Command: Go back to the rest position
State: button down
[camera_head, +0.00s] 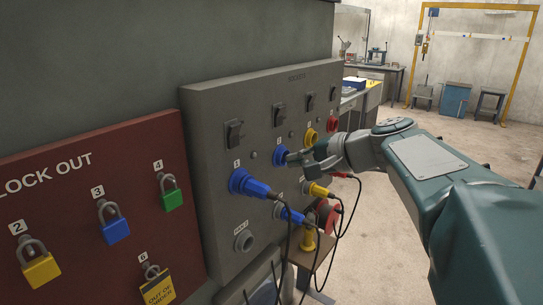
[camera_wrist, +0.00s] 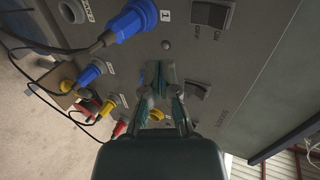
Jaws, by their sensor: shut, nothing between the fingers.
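My gripper (camera_head: 290,158) is at the front of the grey socket panel (camera_head: 215,115), next to a blue socket (camera_head: 280,152) in the upper row. It also shows in the wrist view (camera_wrist: 158,75), with its fingers shut and nothing held between them. The fingers partly hide the blue socket, and I cannot tell whether they touch it. My arm (camera_head: 425,165) reaches in from the right. A blue plug (camera_head: 248,185) with a black cable sits in the panel to the lower left of my gripper, and it shows in the wrist view (camera_wrist: 130,22).
A second blue plug (camera_head: 291,214) and a yellow plug (camera_head: 316,190) trail cables below my gripper. A red lock-out board (camera_head: 85,215) with several padlocks is at left. Open floor (camera_head: 390,240) lies to the right.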

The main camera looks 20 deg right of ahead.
jog(key=s+a+f+n+g+h, duration=0.2)
jog(key=s+a+f+n+h, duration=0.1)
jog(key=s+f, duration=0.6)
jog(key=s+a+f+n+g+h, duration=0.3)
jog(key=s+f+n, duration=0.4)
jog(key=s, duration=0.4)
jog(key=shift+s+a+f+n+h, duration=0.2)
jog(key=shift+s+f+n+h, duration=0.2)
jog(key=shift+f+h, duration=0.5)
jog(key=shift+a, duration=0.1)
